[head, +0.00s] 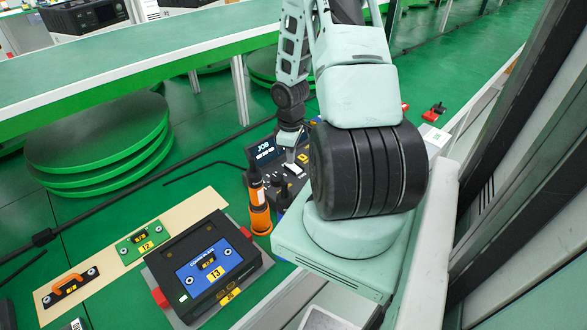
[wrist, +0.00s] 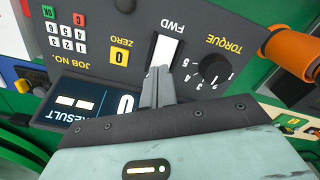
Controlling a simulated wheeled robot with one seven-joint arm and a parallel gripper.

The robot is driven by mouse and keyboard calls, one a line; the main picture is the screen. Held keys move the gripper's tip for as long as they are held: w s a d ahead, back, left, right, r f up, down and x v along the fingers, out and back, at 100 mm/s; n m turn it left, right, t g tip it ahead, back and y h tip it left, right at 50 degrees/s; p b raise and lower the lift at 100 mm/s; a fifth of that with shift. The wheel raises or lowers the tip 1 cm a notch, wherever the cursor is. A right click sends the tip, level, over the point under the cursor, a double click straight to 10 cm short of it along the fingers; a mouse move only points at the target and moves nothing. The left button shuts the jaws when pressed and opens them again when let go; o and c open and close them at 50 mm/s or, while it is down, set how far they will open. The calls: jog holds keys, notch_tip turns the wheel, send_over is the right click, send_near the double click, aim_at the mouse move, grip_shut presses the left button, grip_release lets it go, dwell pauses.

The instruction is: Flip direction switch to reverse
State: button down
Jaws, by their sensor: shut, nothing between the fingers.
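The direction switch (wrist: 166,50) is a white rocker on a dark grey control panel (wrist: 140,30), marked FWD at its top end in the wrist view, where the lettering appears upside down. My gripper (wrist: 158,74) is shut and empty, its fingertips at the rocker's near end. They overlap that end in the picture; I cannot tell whether they touch it. Any label under the fingers is hidden.
A black torque knob (wrist: 214,68) sits right of the switch, a yellow ZERO button (wrist: 121,54) left. An orange-handled screwdriver tool (head: 259,208) stands beside the controller. A black case with a blue T3 plate (head: 208,267) lies at front left. Green discs (head: 98,140) are stacked behind.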

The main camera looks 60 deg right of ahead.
jog(key=shift+f+b, duration=0.4)
jog(key=shift+f, duration=0.25)
jog(key=shift+r, duration=0.1)
notch_tip(320, 180, up, 7)
jog(key=p, duration=0.7)
dwell(0.4)
dwell(0.4)
